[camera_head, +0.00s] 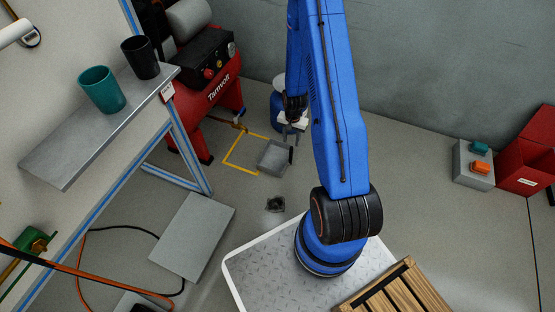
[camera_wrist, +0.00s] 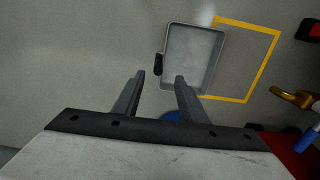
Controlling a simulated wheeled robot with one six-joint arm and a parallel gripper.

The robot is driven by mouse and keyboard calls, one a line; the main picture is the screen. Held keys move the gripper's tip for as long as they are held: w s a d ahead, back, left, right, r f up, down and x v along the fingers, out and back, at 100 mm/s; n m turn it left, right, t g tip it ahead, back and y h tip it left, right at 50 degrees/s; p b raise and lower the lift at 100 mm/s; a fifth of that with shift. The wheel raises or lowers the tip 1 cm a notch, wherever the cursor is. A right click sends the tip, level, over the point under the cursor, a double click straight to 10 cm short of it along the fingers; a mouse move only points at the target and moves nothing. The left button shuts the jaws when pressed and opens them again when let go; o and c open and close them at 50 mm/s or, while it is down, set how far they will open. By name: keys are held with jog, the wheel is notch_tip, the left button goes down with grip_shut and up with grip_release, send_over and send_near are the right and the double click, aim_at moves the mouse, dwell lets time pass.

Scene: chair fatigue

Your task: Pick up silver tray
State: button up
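The silver tray (camera_head: 272,158) is a shallow grey tray with a raised rim, lying on the floor below my gripper (camera_head: 291,137). In the wrist view the tray (camera_wrist: 193,55) is empty, with a black piece (camera_wrist: 159,64) at its left side. My gripper's two fingers (camera_wrist: 159,78) are apart with nothing between them. The right fingertip overlaps the tray's lower edge in the picture, and the left fingertip is over floor. Whether the fingers touch the tray cannot be told; they appear above it.
A yellow floor outline (camera_head: 240,165) lies beside the tray. A red Tarmvolt machine (camera_head: 218,90) stands behind it at the left. A bench shelf (camera_head: 100,135) holds a teal cup (camera_head: 101,90) and a black cup (camera_head: 140,57). A small dark object (camera_head: 275,204) lies on the floor.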

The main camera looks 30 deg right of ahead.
aim_at(291, 152)
jog(key=shift+s+d+f, duration=0.1)
jog(key=shift+f, duration=2.55)
jog(key=shift+s+f, duration=0.1)
jog(key=shift+f, duration=2.5)
grip_shut()
